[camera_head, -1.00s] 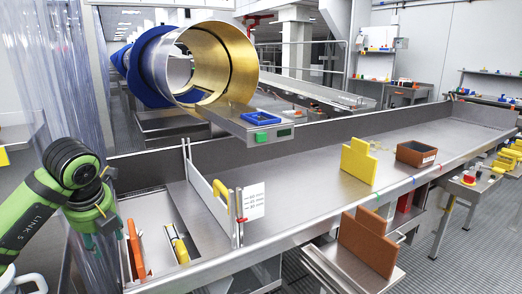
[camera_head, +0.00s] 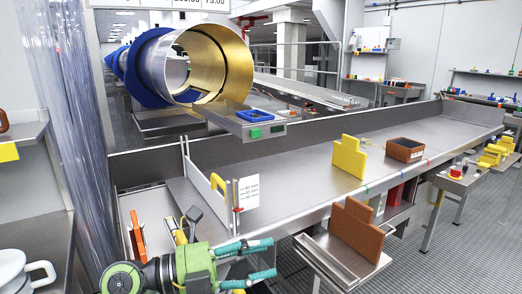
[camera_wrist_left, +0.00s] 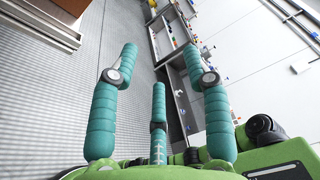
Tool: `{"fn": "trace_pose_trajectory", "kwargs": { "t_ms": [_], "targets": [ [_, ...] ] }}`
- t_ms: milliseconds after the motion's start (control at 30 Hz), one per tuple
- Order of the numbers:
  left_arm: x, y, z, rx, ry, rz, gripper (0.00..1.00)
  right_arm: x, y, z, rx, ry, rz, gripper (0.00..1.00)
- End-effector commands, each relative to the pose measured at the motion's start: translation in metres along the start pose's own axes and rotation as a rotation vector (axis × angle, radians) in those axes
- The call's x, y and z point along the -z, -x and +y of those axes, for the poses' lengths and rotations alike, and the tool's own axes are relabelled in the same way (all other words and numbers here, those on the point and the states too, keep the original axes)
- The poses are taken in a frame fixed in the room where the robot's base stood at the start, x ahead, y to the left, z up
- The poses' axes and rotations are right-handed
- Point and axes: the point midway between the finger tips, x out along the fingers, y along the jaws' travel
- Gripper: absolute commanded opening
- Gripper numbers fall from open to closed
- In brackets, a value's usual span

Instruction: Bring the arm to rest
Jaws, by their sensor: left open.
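My left arm enters the head view at the bottom left. Its left gripper (camera_head: 268,264) is in front of the near edge of the steel trough, with its teal fingers pointing right. The fingers are spread and nothing is between them. In the left wrist view the open gripper (camera_wrist_left: 160,75) shows its teal fingers apart over the floor and distant benches, also empty. My right gripper does not show in either view.
The steel trough (camera_head: 290,185) holds a yellow block (camera_head: 349,158) and a brown bin (camera_head: 405,149). A brown board (camera_head: 358,232) stands on a lower shelf at right. A white pot (camera_head: 14,272) is at lower left. Grey floor is clear at lower right.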

Motion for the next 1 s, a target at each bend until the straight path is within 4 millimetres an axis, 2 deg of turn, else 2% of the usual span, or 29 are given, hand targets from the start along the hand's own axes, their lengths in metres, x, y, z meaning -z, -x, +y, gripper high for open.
{"fn": "trace_pose_trajectory", "kwargs": {
  "t_ms": [100,167,233,267,367,467,500,567,600,700,833,1000],
  "targets": [
    [-0.009,0.010,-0.033,0.308,0.177,-0.172,0.48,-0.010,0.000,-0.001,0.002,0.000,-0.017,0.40],
    [-0.022,0.026,-0.040,0.434,0.278,-0.290,0.48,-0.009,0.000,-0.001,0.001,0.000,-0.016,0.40],
    [-0.040,0.050,-0.036,0.551,0.410,-0.448,0.48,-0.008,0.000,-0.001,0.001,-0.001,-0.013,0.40],
    [-0.047,0.061,-0.030,0.591,0.470,-0.519,0.48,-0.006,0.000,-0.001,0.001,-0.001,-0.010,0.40],
    [-0.067,0.103,0.008,0.673,0.682,-0.779,0.48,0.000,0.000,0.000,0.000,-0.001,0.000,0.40],
    [-0.068,0.146,0.068,0.674,0.912,-1.049,0.48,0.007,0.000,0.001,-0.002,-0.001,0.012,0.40],
    [-0.062,0.160,0.094,0.653,1.003,-1.151,0.48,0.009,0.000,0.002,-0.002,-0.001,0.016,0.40],
    [-0.046,0.180,0.133,0.601,1.134,-1.291,0.48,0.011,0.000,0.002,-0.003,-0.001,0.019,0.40],
    [-0.032,0.192,0.158,0.553,1.217,-1.378,0.48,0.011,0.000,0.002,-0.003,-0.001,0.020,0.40],
    [0.013,0.214,0.212,0.407,1.415,-1.560,0.48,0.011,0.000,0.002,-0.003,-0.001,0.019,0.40],
    [0.075,0.230,0.257,0.206,1.615,-1.711,0.48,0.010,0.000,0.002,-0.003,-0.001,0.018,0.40],
    [0.143,0.241,0.285,-0.029,1.800,-1.812,0.48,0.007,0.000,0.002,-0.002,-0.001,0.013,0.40]
  ]
}}
